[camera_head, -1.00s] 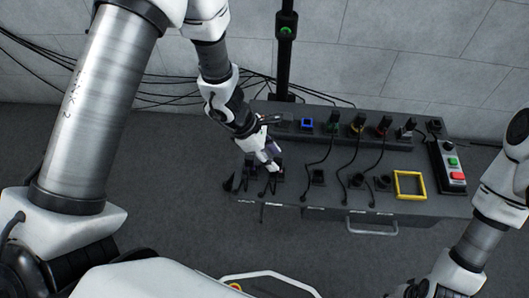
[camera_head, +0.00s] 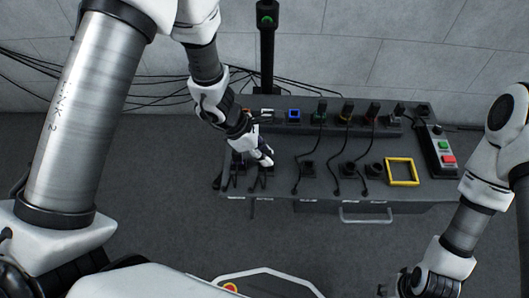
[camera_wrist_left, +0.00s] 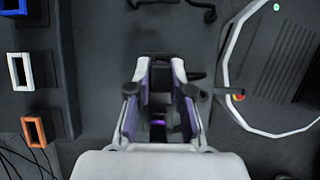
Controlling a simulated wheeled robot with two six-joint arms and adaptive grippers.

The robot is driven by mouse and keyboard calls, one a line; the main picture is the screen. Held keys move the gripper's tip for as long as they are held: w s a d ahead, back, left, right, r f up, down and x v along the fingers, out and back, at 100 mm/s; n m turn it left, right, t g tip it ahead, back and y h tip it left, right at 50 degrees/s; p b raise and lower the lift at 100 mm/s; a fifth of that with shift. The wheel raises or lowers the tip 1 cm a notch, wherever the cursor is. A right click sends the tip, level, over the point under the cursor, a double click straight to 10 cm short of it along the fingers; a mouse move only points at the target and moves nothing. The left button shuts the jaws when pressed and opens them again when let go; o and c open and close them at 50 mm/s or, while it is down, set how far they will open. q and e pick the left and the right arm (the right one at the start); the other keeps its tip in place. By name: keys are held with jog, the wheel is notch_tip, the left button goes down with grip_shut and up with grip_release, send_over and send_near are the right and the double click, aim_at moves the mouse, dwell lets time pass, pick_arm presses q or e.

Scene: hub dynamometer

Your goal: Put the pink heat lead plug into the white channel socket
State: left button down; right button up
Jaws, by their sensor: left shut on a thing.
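My left gripper (camera_head: 264,161) is low over the front left part of the dark bench. In the left wrist view its fingers (camera_wrist_left: 160,100) are closed around a dark plug body with a purple-pink patch (camera_wrist_left: 158,123), which I take as the pink heat lead plug; the fingers hide much of it. The white channel socket (camera_wrist_left: 20,72) is a white-rimmed opening between the blue and orange ones, left of the fingers. In the head view its white rim (camera_head: 267,112) shows behind the gripper, apart from it.
The blue socket (camera_head: 294,115) and orange socket (camera_wrist_left: 35,132) flank the white one. Several plugs with black leads stand on the bench (camera_head: 285,184). A yellow frame (camera_head: 402,172) and a button box (camera_head: 441,152) are at the right. Loose cables run behind.

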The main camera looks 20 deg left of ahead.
pick_arm(q)
jog(key=shift+r+p, duration=2.6)
jog(key=shift+r, duration=0.95)
jog(key=shift+w+r+p, duration=0.1)
jog(key=shift+w+p, duration=0.1)
jog(key=shift+p, duration=0.15)
jog(key=w+a+p, duration=0.4)
jog(key=w+p, duration=0.7)
jog(key=w, duration=0.3)
jog(key=shift+w+a, duration=0.15)
jog(key=shift+w, duration=0.1)
jog(key=shift+f+b, duration=0.3)
jog(key=shift+f, duration=0.3)
jog(key=shift+f, duration=0.15)
